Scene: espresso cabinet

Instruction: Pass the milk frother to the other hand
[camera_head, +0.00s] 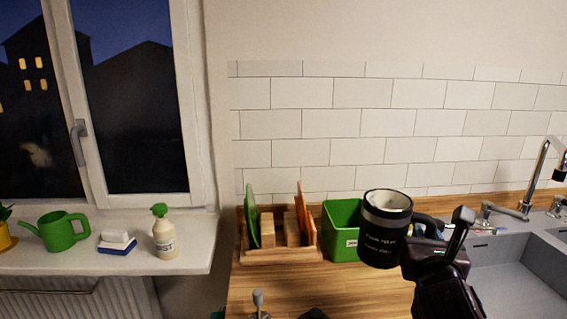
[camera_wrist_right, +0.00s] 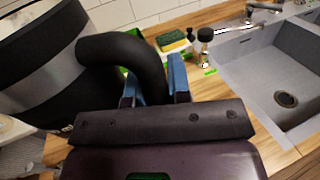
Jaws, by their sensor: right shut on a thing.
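The milk frother (camera_head: 384,232) is a black cup with a silver band, pale lettering and a black handle. It is held up, nearly upright, above the wooden counter. My right gripper (camera_head: 430,234) is on its right side, shut on the handle. In the right wrist view, the fingers of the right gripper (camera_wrist_right: 154,88), with blue inner pads, are around the black handle, and the frother's body (camera_wrist_right: 45,75) fills the upper left. I cannot make out my left gripper in either view.
Behind the frother stand a green box (camera_head: 341,228) and a wooden rack (camera_head: 279,257) with boards. A grey sink (camera_head: 510,285) with a tap is at the right. A grey knob-topped object (camera_head: 258,299) and a dark shape (camera_head: 314,314), both cut off, sit at the bottom edge.

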